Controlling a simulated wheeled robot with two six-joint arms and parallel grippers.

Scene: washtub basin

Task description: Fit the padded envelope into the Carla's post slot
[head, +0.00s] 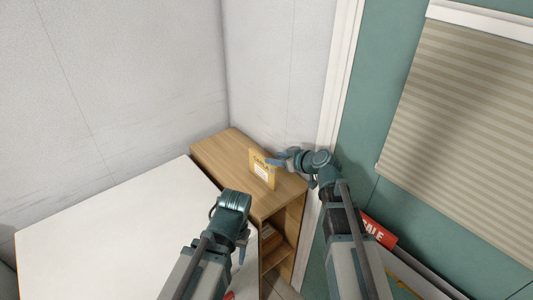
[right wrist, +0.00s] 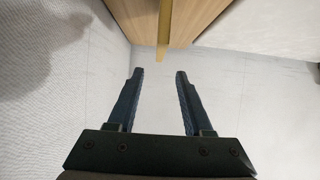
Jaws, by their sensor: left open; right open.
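A flat yellow-tan piece with dark lettering and a white label, which looks like the padded envelope (head: 263,173), stands upright on top of the wooden cabinet. In the right wrist view a thin yellow strip, likely its edge (right wrist: 163,40), lies beyond the fingertips and between their lines. My right gripper (head: 275,161) is open beside the envelope's upper right side; whether it touches is unclear in the head view. My left gripper (head: 241,257) is open, pointing down between the white table and the cabinet. I cannot make out Carla's post slot.
The wooden cabinet (head: 222,147) stands in the corner with open shelves (head: 276,248) in its front. A bare white table (head: 105,228) is at left. The cabinet top left of the envelope is clear.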

